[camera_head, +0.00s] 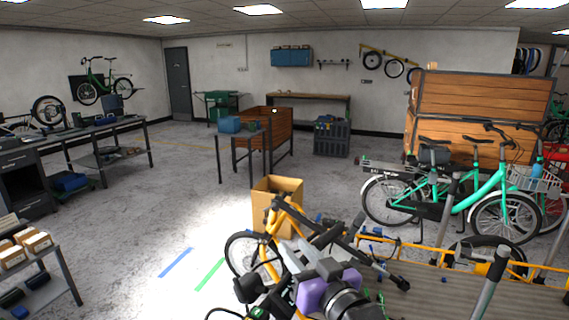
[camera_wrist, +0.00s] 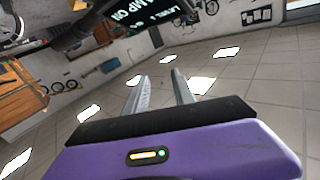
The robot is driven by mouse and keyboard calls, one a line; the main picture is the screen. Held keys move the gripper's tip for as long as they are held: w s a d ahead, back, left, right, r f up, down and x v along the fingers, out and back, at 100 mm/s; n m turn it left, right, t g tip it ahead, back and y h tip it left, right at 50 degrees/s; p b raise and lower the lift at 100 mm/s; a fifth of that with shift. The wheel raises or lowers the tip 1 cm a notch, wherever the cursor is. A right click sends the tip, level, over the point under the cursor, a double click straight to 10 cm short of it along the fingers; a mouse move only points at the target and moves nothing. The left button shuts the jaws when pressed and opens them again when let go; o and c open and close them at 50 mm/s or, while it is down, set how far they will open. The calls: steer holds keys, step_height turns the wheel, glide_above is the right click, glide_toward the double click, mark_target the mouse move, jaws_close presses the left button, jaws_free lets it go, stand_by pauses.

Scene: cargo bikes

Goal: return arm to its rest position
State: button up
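My gripper (camera_wrist: 161,84) shows in the wrist view with its two grey fingers apart and nothing between them. The fingers point toward the ceiling and its lamps. Its purple body (camera_wrist: 170,150) fills the bottom of that view. In the head view my purple and dark wrist (camera_head: 328,287) is at the bottom centre, in front of a yellow bike (camera_head: 268,255). I cannot tell whether my arm touches the bike. The fingers are hard to make out in the head view.
A cardboard box (camera_head: 277,188) stands behind the yellow bike. A shelf with small boxes (camera_head: 37,243) is at the lower left. The floor (camera_head: 150,215) at left-centre is clear.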

steer(key=s+d+f+m+t+h, duration=0.1)
steer(key=s+d+f+m+h, duration=0.1)
steer(key=s+d+f, duration=0.3)
steer(key=s+d+f+m+t+h, duration=0.1)
steer(key=s+d+f+h, duration=0.15)
steer(key=s, duration=0.55)
steer(key=s+d+f+m+t+h, duration=0.1)
steer(key=s+d+f+m, duration=0.1)
steer(key=s+d+f, duration=0.3)
steer(key=s+d+f+g+h, duration=0.1)
steer(key=s+d+f+g, duration=0.1)
steer(key=s, duration=1.2)
steer(key=s+d+f+n+g+h, duration=0.1)
steer(key=s+d+f+g, duration=0.1)
steer(key=s, duration=1.2)
steer(key=shift+s+d+f+b, duration=0.15)
steer(key=shift+s+d+b, duration=0.25)
steer(key=shift+d+b, duration=0.1)
